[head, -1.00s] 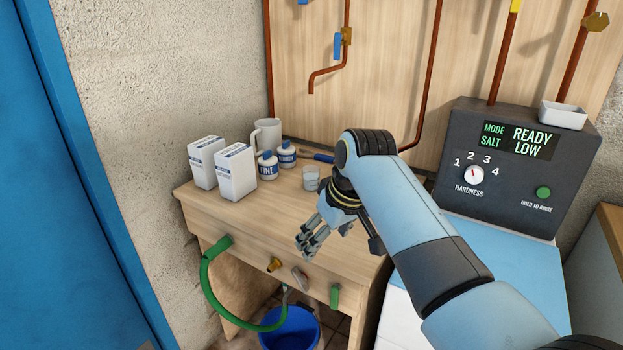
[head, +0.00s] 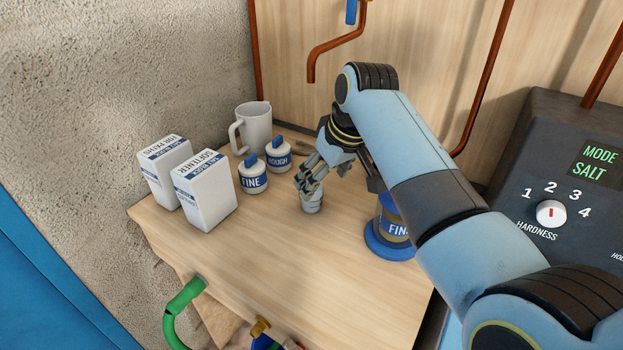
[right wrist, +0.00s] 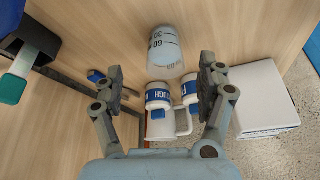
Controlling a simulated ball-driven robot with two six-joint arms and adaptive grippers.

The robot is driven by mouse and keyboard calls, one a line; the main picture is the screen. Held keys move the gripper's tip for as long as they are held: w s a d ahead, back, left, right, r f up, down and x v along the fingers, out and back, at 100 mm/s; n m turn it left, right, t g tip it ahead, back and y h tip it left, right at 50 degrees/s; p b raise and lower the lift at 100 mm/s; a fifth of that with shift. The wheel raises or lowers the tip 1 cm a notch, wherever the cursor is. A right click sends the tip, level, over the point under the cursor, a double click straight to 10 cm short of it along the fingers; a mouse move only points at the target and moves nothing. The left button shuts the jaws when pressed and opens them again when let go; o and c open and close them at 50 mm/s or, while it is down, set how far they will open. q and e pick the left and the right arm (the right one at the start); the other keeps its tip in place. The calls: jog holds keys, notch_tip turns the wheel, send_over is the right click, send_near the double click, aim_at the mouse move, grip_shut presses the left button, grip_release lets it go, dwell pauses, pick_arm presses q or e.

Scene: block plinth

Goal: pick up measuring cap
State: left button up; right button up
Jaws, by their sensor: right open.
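The measuring cap (head: 312,203) is a small grey, translucent cup standing on the wooden bench. In the right wrist view it (right wrist: 166,52) shows "30" and "60" markings and sits just past the fingertips, between their lines. My right gripper (head: 308,181) is open and comes down at the cap from above and behind. Its fingers partly cover the cap's top in the head view. In the right wrist view the open fingers (right wrist: 161,72) hold nothing, and I cannot tell whether they touch the cap. My left gripper is in neither view.
FINE (head: 254,178) and ROUGH (head: 279,156) bottles stand left of the cap, with a mug (head: 252,128) behind. Two white cartons (head: 206,192) stand further left. A blue-based FINE container (head: 388,240) is at right, partly behind my arm. The bench front is clear.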

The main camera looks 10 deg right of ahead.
jog(key=shift+w+f, duration=0.25)
jog(key=shift+f, duration=0.05)
jog(key=x, duration=0.2)
jog(key=b+x, duration=0.1)
jog(key=x, duration=0.1)
jog(key=a+x, duration=0.1)
jog(key=x, duration=0.1)
jog(key=shift+w+f, duration=0.1)
jog(key=shift+w, duration=0.1)
jog(key=shift+a+f, duration=0.1)
jog(key=shift+f, duration=0.05)
jog(key=c, duration=1.4)
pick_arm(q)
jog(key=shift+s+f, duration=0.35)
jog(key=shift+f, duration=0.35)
pick_arm(e)
jog(key=shift+o, duration=0.2)
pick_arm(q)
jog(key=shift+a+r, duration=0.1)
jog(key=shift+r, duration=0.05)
